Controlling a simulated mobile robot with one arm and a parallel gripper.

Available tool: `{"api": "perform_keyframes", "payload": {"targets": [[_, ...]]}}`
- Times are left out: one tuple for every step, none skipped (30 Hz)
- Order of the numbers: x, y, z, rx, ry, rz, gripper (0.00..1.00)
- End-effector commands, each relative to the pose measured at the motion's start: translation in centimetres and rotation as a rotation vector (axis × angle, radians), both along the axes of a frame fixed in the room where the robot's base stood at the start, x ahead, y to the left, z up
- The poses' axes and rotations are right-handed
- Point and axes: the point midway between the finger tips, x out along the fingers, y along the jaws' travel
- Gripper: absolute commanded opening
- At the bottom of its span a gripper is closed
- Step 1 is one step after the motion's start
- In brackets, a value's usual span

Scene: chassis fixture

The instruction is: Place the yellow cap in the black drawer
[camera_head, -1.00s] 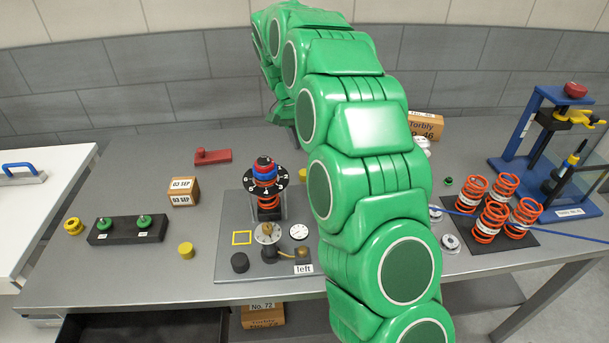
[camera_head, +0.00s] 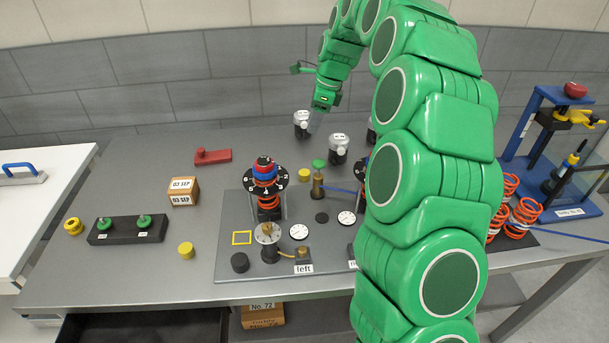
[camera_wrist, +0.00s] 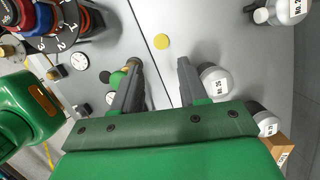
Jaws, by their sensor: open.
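Several small yellow pieces show in the head view: a round yellow cap (camera_head: 304,174) at the back edge of the grey plate, a short yellow cylinder (camera_head: 186,250) at the front, and a yellow ring-like piece (camera_head: 74,226) at the left. In the wrist view a yellow cap (camera_wrist: 161,41) lies on the table beyond and between my gripper's fingertips (camera_wrist: 158,66), apart from them. My gripper is open and empty. In the head view it hangs behind the plate among the white-and-grey bottles, its fingers hard to see. The black drawer (camera_head: 145,325) is partly visible below the table's front edge.
Silver-and-white bottles (camera_head: 339,149) stand close to my gripper. The grey plate (camera_head: 228,208) bears a dial tower (camera_head: 265,180), gauges and a green-topped valve (camera_head: 318,178). Orange springs (camera_head: 520,213) stand at the right.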

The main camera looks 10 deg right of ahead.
Motion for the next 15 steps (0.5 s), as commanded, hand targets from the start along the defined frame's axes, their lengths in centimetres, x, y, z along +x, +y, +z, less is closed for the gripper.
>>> {"api": "perform_keyframes", "payload": {"targets": [[-0.1,0.2,-1.3,0.0,0.007,0.004,0.43],[-0.2,0.2,-1.8,0.001,0.008,0.004,0.43],[-0.2,0.2,-2.5,0.0,0.009,0.006,0.43],[-0.3,0.2,-3.2,0.0,0.01,0.005,0.43],[-0.2,0.1,-3.9,0.0,0.009,0.006,0.43],[-0.1,0.2,-4.7,-0.001,0.006,0.005,0.43],[-0.1,0.2,-5.2,-0.001,0.006,0.006,0.43],[-0.2,0.2,-6.0,0.0,0.008,0.006,0.43],[-0.2,0.2,-7.0,-0.002,0.01,0.008,0.43],[-0.2,0.2,-7.7,-0.002,0.01,0.008,0.43],[-0.2,0.2,-8.2,-0.001,0.009,0.008,0.43],[-0.2,0.2,-9.1,0.0,0.009,0.007,0.43],[-0.2,0.2,-9.6,0.0,0.009,0.007,0.43],[-0.2,0.2,-10.0,-0.001,0.009,0.007,0.43],[-0.2,0.2,-10.4,-0.002,0.008,0.007,0.43]]}}
